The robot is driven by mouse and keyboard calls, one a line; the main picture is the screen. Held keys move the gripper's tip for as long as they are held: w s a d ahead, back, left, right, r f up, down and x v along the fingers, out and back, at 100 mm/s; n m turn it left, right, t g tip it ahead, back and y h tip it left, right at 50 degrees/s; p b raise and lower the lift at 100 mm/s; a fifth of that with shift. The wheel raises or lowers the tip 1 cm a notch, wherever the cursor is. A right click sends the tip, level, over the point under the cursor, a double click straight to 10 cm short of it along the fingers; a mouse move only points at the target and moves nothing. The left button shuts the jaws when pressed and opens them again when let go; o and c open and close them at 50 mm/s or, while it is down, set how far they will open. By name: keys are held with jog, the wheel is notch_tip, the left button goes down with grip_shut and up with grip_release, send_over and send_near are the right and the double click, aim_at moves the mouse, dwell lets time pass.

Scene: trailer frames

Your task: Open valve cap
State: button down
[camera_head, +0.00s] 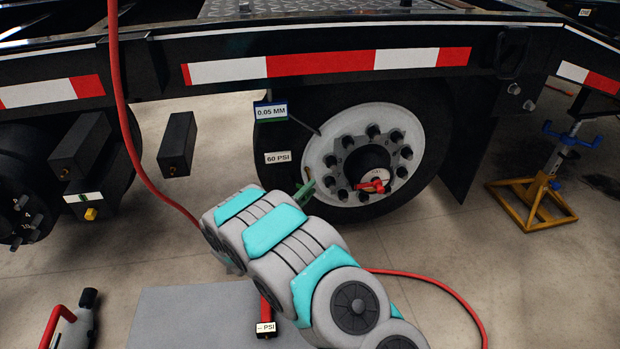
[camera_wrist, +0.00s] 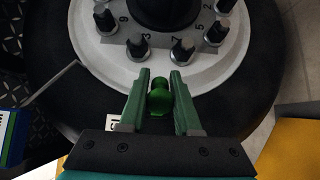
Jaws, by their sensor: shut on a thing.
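The valve cap (camera_wrist: 159,98) is small, round-ended and green. In the wrist view it sits between the two green fingers of my gripper (camera_wrist: 160,78), just off the pale wheel rim (camera_wrist: 100,72). My gripper is shut on the cap. In the head view my gripper (camera_head: 307,190) reaches the lower left of the white wheel rim (camera_head: 332,146), and the cap itself cannot be made out there. The black tyre (camera_head: 437,112) surrounds the rim. Whether the cap still sits on its stem cannot be told.
A red hose (camera_head: 126,120) hangs at the left, and another red hose (camera_head: 440,284) lies on the floor. Labels reading 60 PSI (camera_head: 278,157) and 0.05 MM (camera_head: 271,112) are by the tyre. A yellow jack stand (camera_head: 532,202) stands at right. A grey mat (camera_head: 185,315) lies below.

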jog(key=m+h+p, duration=0.1)
jog(key=m+g+h+p, duration=0.1)
jog(key=s+g+h+p, duration=0.1)
jog(key=shift+a+m+h, duration=0.3)
jog(key=shift+a+m, duration=0.1)
jog(key=shift+s+a+f+m+g+h, duration=0.1)
jog(key=shift+m+g+h, duration=0.35)
jog(key=shift+g, duration=0.1)
jog(key=shift+s+a+m+g+h, duration=0.1)
jog(key=shift+m+g+h, duration=0.25)
jog(key=shift+g+h, duration=0.15)
jog(key=shift+s+a+m+g+h, duration=0.1)
jog(key=shift+a+m+g+h, duration=0.15)
jog(key=shift+m+g+h, duration=0.55)
jog(key=shift+a+g+b, duration=0.15)
jog(key=shift+g+b, duration=0.2)
jog(key=shift+g, duration=0.2)
jog(key=c, duration=0.6)
grip_release()
jog(key=shift+c, duration=0.2)
jog(key=shift+s, duration=0.1)
